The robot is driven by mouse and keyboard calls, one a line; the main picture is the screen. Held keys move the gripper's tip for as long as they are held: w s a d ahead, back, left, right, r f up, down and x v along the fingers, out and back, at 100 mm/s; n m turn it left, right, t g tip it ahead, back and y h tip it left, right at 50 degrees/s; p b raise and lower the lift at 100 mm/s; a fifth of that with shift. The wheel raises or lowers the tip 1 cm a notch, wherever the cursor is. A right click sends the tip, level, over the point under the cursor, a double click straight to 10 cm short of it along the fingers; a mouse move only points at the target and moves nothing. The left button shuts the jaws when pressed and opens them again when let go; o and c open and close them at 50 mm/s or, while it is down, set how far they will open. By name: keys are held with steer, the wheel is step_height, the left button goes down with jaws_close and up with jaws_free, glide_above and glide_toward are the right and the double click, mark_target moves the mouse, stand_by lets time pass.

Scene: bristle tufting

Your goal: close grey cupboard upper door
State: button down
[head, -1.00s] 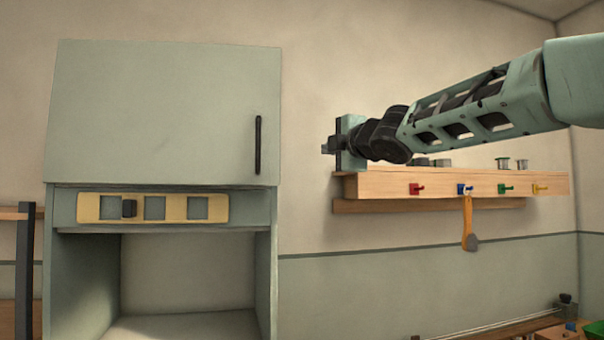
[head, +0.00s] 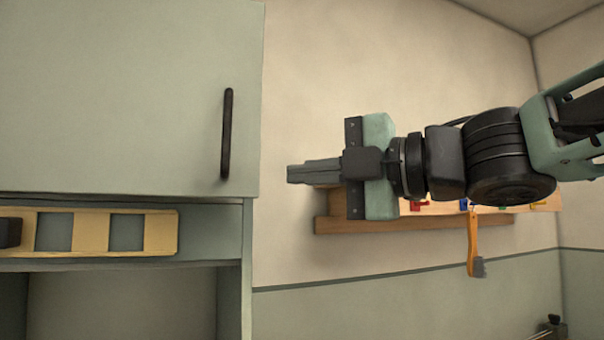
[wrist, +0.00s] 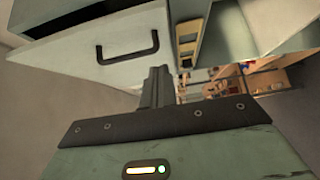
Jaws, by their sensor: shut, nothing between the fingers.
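The grey cupboard's upper door (head: 110,100) fills the upper left of the head view, with a black bar handle (head: 227,135) near its right edge. In the wrist view the door (wrist: 75,58) and its handle (wrist: 128,50) show beyond the fingers, and a dark gap behind the door shows that it stands at least partly open. My gripper (head: 292,173) is shut and empty, to the right of the door's lower right corner and apart from the handle. Its fingers also show in the wrist view (wrist: 155,85). The door's hinge is hidden.
A yellow frame (head: 90,232) with square openings sits below the door, above an open compartment (head: 120,305). Behind my gripper, a wooden wall rack (head: 340,224) carries coloured hooks and a hanging orange brush (head: 473,240).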

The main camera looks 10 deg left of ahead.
steer(key=p+x, duration=0.3)
steer(key=x, duration=0.6)
steer(key=shift+r, duration=0.1)
steer(key=shift+w+a+p, duration=0.15)
steer(key=shift+w+p, duration=0.25)
steer(key=shift+w, duration=0.15)
steer(key=shift+w+a+p, duration=0.2)
steer(key=shift+w+p, duration=0.2)
steer(key=shift+w, duration=0.2)
steer(key=shift+w+a, duration=0.25)
steer(key=shift+w, duration=0.3)
